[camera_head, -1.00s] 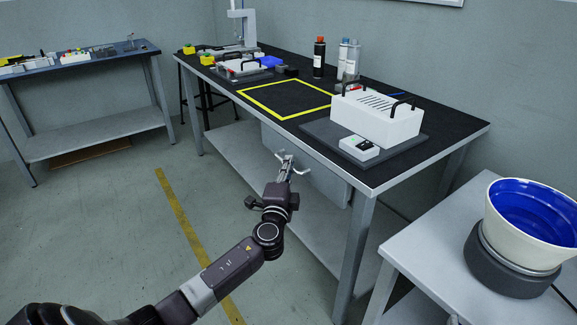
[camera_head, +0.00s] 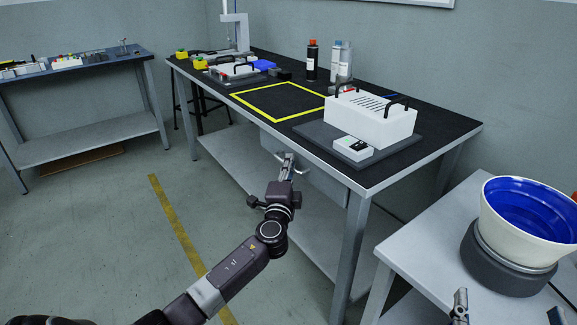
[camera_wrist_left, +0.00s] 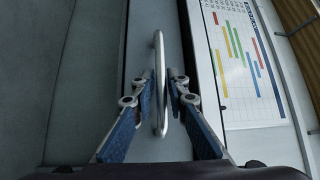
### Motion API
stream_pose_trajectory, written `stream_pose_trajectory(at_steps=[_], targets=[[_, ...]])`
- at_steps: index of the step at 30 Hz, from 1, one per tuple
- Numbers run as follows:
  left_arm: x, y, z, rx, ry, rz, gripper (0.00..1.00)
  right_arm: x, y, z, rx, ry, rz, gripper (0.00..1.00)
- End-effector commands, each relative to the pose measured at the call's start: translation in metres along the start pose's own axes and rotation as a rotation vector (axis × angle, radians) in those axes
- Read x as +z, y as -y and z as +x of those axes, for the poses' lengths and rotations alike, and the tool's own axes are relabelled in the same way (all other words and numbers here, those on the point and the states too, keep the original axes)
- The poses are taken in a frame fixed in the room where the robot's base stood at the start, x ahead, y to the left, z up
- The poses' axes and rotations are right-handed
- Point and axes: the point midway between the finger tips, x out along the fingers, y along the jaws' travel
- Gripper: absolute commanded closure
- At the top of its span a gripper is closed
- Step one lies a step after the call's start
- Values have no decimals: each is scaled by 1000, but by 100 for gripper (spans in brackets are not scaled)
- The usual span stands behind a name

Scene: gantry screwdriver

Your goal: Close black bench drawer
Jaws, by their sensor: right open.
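The black-topped bench (camera_head: 436,138) has a grey drawer (camera_head: 326,182) under its front edge. In the left wrist view the drawer front (camera_wrist_left: 150,25) shows with its silver bar handle (camera_wrist_left: 158,85). My left gripper (camera_head: 288,157) is at the drawer front. How far the drawer stands out is hard to tell.
A white box with black handles (camera_head: 372,115) and bottles (camera_head: 312,62) stand on the bench. A side table (camera_head: 425,240) with a blue-lined bowl feeder (camera_head: 520,225) is at the right. A sheet with coloured bars (camera_wrist_left: 240,60) lies beyond the drawer front. Floor at left is clear.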

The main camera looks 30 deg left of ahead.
Motion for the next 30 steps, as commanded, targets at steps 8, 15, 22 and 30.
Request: stream_pose_trajectory(at_steps=[8,15,22,30], targets=[[-1,1,-1,-1,-2,-1,85,0,0,0,0,1,0,6],[-1,-1,-28,2,-4,-1,85,0,0,0,0,1,0,6],[-1,-2,-76,2,-2,-1,85,0,0,0,0,1,0,6],[0,0,-114,1,-1,-1,85,0,0,0,0,1,0,6]])
